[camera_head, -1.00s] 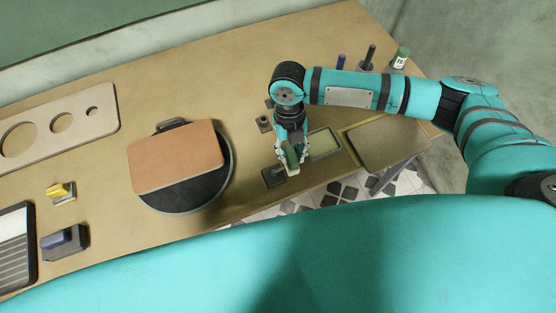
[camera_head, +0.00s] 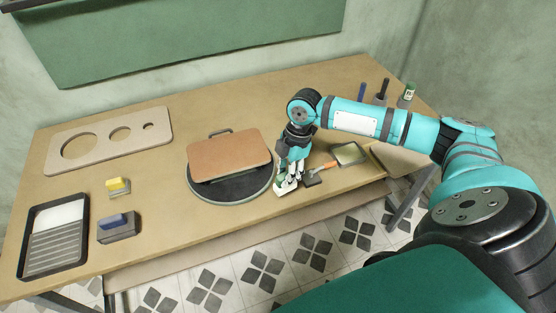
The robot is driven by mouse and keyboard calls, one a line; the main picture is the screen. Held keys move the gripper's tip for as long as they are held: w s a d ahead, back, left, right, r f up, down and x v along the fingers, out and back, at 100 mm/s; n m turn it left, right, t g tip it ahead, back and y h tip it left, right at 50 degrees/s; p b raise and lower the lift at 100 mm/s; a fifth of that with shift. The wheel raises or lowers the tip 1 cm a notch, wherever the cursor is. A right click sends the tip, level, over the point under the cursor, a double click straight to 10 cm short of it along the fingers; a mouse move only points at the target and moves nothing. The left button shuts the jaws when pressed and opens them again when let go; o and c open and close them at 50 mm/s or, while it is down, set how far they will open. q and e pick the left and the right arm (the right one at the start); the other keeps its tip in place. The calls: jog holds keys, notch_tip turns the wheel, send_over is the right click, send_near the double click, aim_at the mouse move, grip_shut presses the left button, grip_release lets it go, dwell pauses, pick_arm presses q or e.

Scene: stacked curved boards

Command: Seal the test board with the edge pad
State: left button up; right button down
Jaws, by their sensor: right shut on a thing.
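The test board, taken to be the brown curved-edge board (camera_head: 228,153), lies on a black round turntable (camera_head: 240,190) near the middle of the table. My right gripper (camera_head: 287,180) points down at the turntable's right edge. It is shut on a small pale pad with a green part (camera_head: 282,190), which looks like the edge pad. The pad is low, just right of the turntable and apart from the board; whether it touches the table I cannot tell. The fingers hide part of it. My left gripper is not in view.
A dark block (camera_head: 312,180), an orange handle (camera_head: 325,166) and a shallow tray (camera_head: 350,153) lie right of the gripper. A yellow-topped block (camera_head: 118,186), a blue-topped block (camera_head: 118,224) and a ribbed tray (camera_head: 55,252) stand left. A holed board (camera_head: 103,136) lies behind.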

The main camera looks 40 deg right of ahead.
jog(key=shift+w+d+f, duration=0.15)
jog(key=shift+d, duration=0.15)
jog(key=shift+a+r+p, duration=0.1)
jog(key=shift+r+p, duration=0.15)
jog(key=shift+p, duration=0.4)
pick_arm(q)
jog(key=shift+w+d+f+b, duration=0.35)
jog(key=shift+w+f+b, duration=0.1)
jog(key=shift+b, duration=0.65)
pick_arm(e)
jog(key=w, duration=0.7)
jog(key=shift+w+d+f, duration=0.2)
jog(key=shift+w, duration=0.15)
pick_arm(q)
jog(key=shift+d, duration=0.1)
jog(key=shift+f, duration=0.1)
pick_arm(e)
jog(key=shift+w, duration=0.15)
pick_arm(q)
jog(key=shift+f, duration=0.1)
pick_arm(e)
jog(key=shift+w, duration=0.3)
